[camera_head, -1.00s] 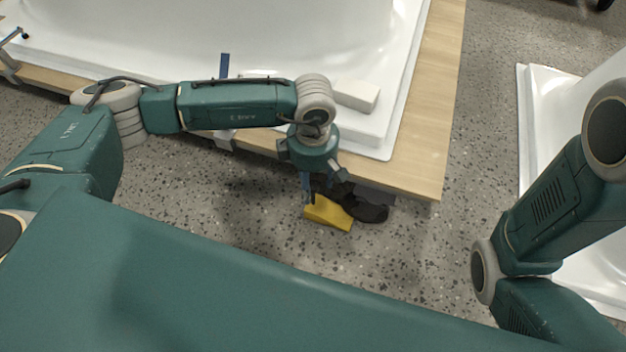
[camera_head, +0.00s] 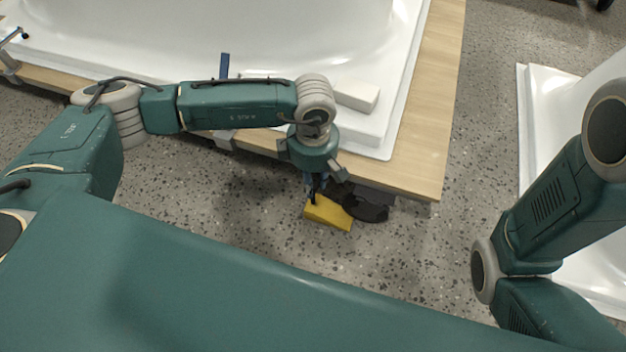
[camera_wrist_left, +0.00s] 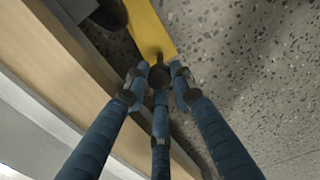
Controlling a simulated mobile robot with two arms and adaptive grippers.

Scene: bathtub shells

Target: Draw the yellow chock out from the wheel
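The yellow chock (camera_head: 329,214) lies on the floor against the black wheel (camera_head: 368,207) under the table's near corner. My left gripper (camera_head: 316,193) points down at the chock's left end. In the left wrist view its three blue fingers (camera_wrist_left: 157,78) have their dark tips drawn in around the near end of the chock (camera_wrist_left: 150,28). They look shut on it, though the exact contact is partly hidden by the fingers. The wheel shows at the top left there (camera_wrist_left: 112,13). My right gripper is out of view; only part of that arm shows.
The wooden table edge (camera_head: 425,150) with a white tub shell (camera_head: 385,135) stands just above and beside the wheel. Another white shell (camera_head: 535,90) is at the right. Speckled floor (camera_head: 255,200) is free left of and in front of the chock.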

